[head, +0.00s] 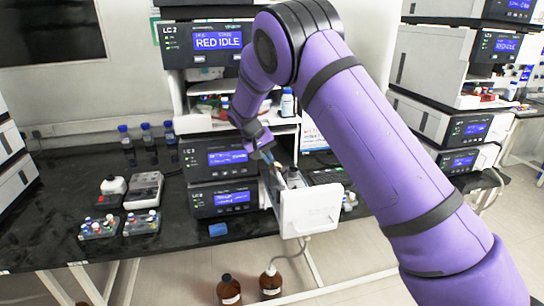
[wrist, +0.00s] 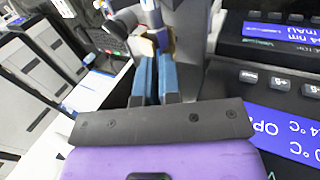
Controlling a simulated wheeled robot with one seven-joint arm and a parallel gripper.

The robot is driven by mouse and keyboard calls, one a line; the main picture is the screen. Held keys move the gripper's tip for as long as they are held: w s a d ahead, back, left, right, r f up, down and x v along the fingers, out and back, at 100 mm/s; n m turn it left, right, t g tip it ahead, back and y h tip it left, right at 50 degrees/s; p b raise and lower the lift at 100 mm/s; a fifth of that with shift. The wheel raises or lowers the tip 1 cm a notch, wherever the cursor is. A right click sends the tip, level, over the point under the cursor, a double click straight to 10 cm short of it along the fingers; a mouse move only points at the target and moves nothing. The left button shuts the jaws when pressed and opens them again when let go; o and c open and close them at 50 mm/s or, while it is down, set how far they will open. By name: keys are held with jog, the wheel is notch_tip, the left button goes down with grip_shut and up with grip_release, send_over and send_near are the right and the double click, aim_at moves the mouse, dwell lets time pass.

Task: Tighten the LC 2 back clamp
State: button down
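The LC 2 stack of dark modules with blue displays (head: 222,157) stands on the black bench in the middle of the head view. My gripper (head: 266,152) is low at the right side of this stack, above the open white column door (head: 310,209). In the wrist view my two blue fingers (wrist: 155,72) run side by side with a narrow gap. Their tips are close to a small gold-coloured piece (wrist: 163,38) on a grey part, which looks like a clamp. I cannot tell which clamp it is, or whether the fingers touch it. In the head view my gripper hides the clamp area.
Another LC stack (head: 470,128) stands at the right. Vial racks (head: 98,226), small white-and-grey devices (head: 143,190) and blue-capped bottles (head: 146,134) are on the left bench. Brown bottles (head: 229,289) stand on the floor below.

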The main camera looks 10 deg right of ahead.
jog(key=shift+a+f+h, duration=0.3)
jog(key=shift+a+h, duration=0.05)
jog(key=shift+h, duration=0.6)
jog(key=shift+a+f+h, duration=0.25)
jog(key=shift+a+h, duration=0.1)
jog(key=shift+h, duration=0.6)
jog(key=c, duration=1.3)
grip_release()
jog(key=v, duration=1)
jog(key=shift+a+r, duration=0.15)
jog(key=shift+a, duration=0.25)
